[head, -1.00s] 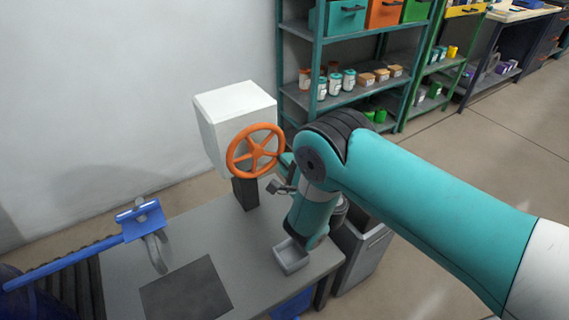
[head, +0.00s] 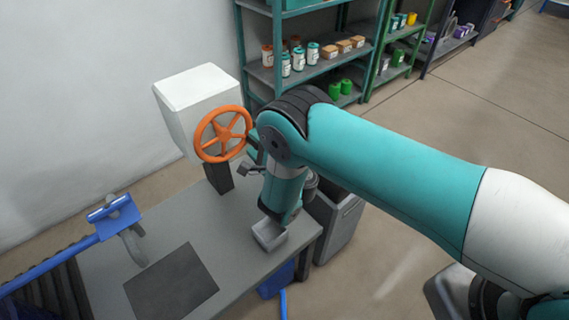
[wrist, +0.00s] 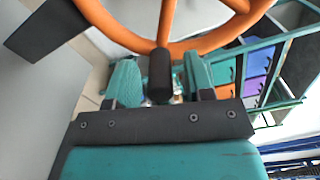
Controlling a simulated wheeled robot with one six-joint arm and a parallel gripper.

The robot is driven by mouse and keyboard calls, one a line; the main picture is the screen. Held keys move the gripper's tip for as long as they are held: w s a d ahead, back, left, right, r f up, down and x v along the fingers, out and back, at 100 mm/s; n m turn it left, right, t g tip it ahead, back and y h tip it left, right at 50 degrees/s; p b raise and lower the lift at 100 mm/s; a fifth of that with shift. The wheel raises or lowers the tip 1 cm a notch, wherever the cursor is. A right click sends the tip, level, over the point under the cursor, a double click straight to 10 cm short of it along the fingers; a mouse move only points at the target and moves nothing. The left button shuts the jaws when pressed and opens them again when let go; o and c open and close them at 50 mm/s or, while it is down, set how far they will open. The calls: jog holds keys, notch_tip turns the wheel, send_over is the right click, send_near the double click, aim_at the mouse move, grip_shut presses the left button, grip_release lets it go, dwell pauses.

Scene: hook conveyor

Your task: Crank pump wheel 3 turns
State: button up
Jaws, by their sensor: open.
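The orange pump wheel (head: 223,133) is mounted on the front of a white box (head: 197,88) on a dark post (head: 218,176) at the back of the grey table. In the wrist view the wheel's rim (wrist: 205,44) crosses the top, and its black handle (wrist: 159,75) sticks out from it. My gripper (wrist: 158,82) is open, with one teal finger on each side of the handle. I cannot tell whether either finger touches it. In the head view my arm partly hides the gripper (head: 255,160), just right of the wheel.
A small grey tray (head: 270,240) stands on the table below my wrist. A dark square plate (head: 172,284) lies at the front, near a hook under a blue rail (head: 115,214). A grey bin (head: 340,225) stands right of the table. Stocked shelves (head: 310,75) stand behind.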

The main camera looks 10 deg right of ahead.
jog(key=r+p, duration=0.1)
jog(key=p, duration=0.2)
jog(key=shift+s, duration=0.1)
jog(key=shift+s+d+f+p, duration=0.1)
jog(key=shift+p, duration=0.7)
jog(key=p, duration=0.2)
jog(key=shift+s+d+p, duration=0.15)
jog(key=shift+s+p, duration=0.1)
jog(key=shift+p, duration=0.15)
jog(key=p+v, duration=1.6)
jog(key=p, duration=0.5)
jog(key=shift+s+f, duration=0.25)
jog(key=shift+f, duration=0.05)
jog(key=shift+d, duration=0.1)
